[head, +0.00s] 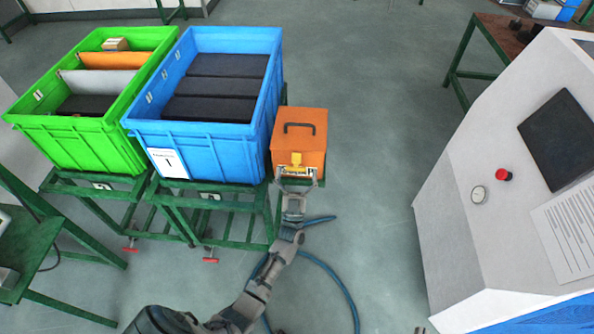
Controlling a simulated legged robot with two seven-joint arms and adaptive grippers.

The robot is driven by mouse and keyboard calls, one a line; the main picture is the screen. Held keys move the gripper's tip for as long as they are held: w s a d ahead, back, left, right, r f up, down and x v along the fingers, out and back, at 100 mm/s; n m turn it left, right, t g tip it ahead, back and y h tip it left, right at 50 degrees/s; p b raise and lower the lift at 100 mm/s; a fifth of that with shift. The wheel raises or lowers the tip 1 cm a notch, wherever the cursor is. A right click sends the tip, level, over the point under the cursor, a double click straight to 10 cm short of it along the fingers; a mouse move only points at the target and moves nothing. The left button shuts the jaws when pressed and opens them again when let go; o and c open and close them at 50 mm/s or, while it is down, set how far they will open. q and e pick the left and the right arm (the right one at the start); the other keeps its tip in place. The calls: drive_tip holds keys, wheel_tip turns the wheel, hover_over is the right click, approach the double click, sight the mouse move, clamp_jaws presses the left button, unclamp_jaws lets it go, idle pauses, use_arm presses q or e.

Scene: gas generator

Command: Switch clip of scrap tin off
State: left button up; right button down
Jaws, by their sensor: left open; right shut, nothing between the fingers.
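The scrap tin (312,132) is an orange box with a dark handle on its lid, standing at the right end of the green stand. Its yellow clip (296,161) is on the front face, near the top edge. My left gripper (295,172) is open at the clip, with its fingers just below and beside it. I cannot tell whether they touch it. The fingers partly hide the clip's lower part and the tin's front. Only a small tip of my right gripper (421,330) shows at the bottom edge, shut and empty, far from the tin.
A blue crate (205,144) with dark blocks stands left of the tin, and a green crate (70,130) stands further left. A white console (455,220) with a red button (503,175) is at the right. A blue hose (345,290) lies on the floor.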

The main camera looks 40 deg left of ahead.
use_arm(q)
drive_tip(key=shift+s, duration=0.15)
drive_tip(key=v, duration=1.2)
